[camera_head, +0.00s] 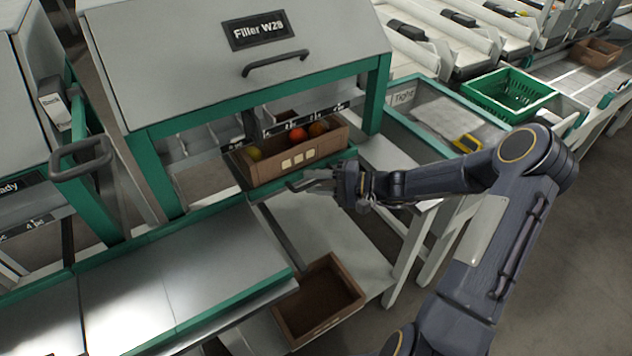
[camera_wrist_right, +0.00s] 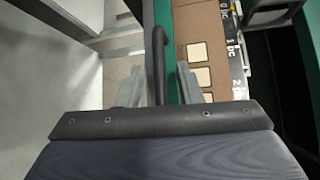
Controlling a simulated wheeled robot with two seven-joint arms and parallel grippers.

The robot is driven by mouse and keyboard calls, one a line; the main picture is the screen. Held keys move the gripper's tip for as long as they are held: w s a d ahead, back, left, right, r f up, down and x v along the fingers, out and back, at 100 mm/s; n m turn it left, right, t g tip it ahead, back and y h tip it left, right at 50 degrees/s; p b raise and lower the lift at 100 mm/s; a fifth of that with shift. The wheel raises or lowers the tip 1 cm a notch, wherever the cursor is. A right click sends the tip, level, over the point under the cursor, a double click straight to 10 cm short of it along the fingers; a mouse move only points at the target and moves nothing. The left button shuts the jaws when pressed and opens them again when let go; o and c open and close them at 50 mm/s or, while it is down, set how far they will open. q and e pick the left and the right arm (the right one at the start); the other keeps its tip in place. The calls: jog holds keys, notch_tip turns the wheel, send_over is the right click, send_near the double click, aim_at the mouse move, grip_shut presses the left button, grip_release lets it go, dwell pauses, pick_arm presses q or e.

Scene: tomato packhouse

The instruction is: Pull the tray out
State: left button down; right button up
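A brown box (camera_head: 268,172) holding several red, orange and yellow tomatoes stands under the Filler W28 machine. A green-edged tray front (camera_head: 262,191) runs along just below it; the wrist view shows this green strip (camera_wrist_right: 165,15) beside the box's side with its pale labels (camera_wrist_right: 199,77). A dark bar handle (camera_wrist_right: 158,55) sits at the green strip. My right gripper (camera_head: 318,181) is at this handle; in the right wrist view its two fingers (camera_wrist_right: 160,85) stand apart, one on each side of the bar, with small gaps visible. My left gripper is out of view.
An empty brown box (camera_head: 318,303) lies low on a shelf below. A grey table (camera_head: 190,270) with green edge stands at the front left. A green crate (camera_head: 508,93) stands at the right back. The filler hood (camera_head: 190,75) hangs over the tomato box.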

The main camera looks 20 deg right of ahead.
jog(key=shift+c, duration=0.2)
grip_shut()
jog(key=s+d, duration=0.2)
jog(key=s, duration=1.9)
jog(key=shift+d, duration=0.4)
jog(key=shift+s, duration=0.1)
jog(key=shift+o, duration=0.2)
grip_release()
jog(key=shift+d, duration=0.1)
